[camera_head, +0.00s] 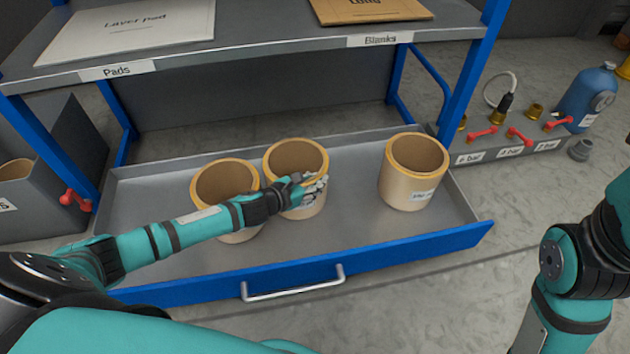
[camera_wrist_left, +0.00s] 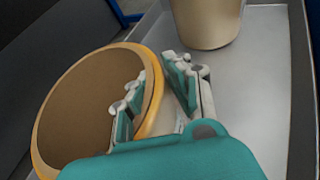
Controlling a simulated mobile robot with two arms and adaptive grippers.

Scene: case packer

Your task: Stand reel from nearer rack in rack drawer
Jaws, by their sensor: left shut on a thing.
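Three tan reels with orange rims stand upright in the open grey drawer (camera_head: 350,215): a left reel (camera_head: 226,180), a middle reel (camera_head: 294,158) and a right reel (camera_head: 415,160) with a white label. My left gripper (camera_head: 312,186) is at the right side of the middle reel. In the left wrist view, my left gripper (camera_wrist_left: 155,95) has one finger inside and one outside the wall of that reel (camera_wrist_left: 150,110), shut on its rim. Another reel (camera_wrist_left: 208,20) stands beyond it. My right arm shows at the right edge; its gripper is out of view.
Above the drawer, a shelf (camera_head: 255,50) holds a layer pad (camera_head: 130,25) and blanks (camera_head: 368,8). The drawer has a blue front (camera_head: 400,258) with a handle (camera_head: 292,290). A panel with red valves (camera_head: 520,137) and a blue bottle (camera_head: 588,98) are at right. Bare drawer floor lies between the middle and right reels.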

